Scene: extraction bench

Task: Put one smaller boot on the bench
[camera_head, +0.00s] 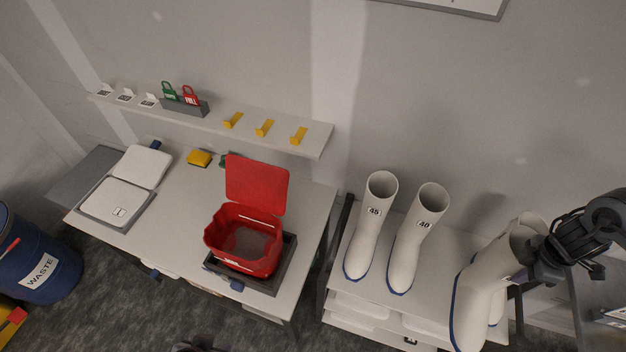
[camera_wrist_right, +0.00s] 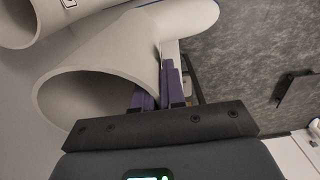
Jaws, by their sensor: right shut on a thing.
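My right gripper (camera_head: 527,274) is shut on the upper shaft of a white boot (camera_head: 480,290) with a blue sole edge. This boot is tilted at the right of the bench (camera_head: 428,309), its foot toward the front edge. I cannot tell whether it touches the bench. In the right wrist view, the purple-padded fingers (camera_wrist_right: 160,90) pinch the boot's wall beside its open top (camera_wrist_right: 95,92). Another white boot (camera_head: 534,222) is mostly hidden behind it. Boots marked 45 (camera_head: 367,232) and 40 (camera_head: 412,247) stand upright on the bench. My left gripper is out of view.
A table (camera_head: 180,238) at the left bears an open red bin (camera_head: 243,238) in a dark tray. A shelf (camera_head: 215,124) with yellow hooks runs above it. A blue waste drum (camera_head: 38,275) stands at far left. The bench front between the boots is clear.

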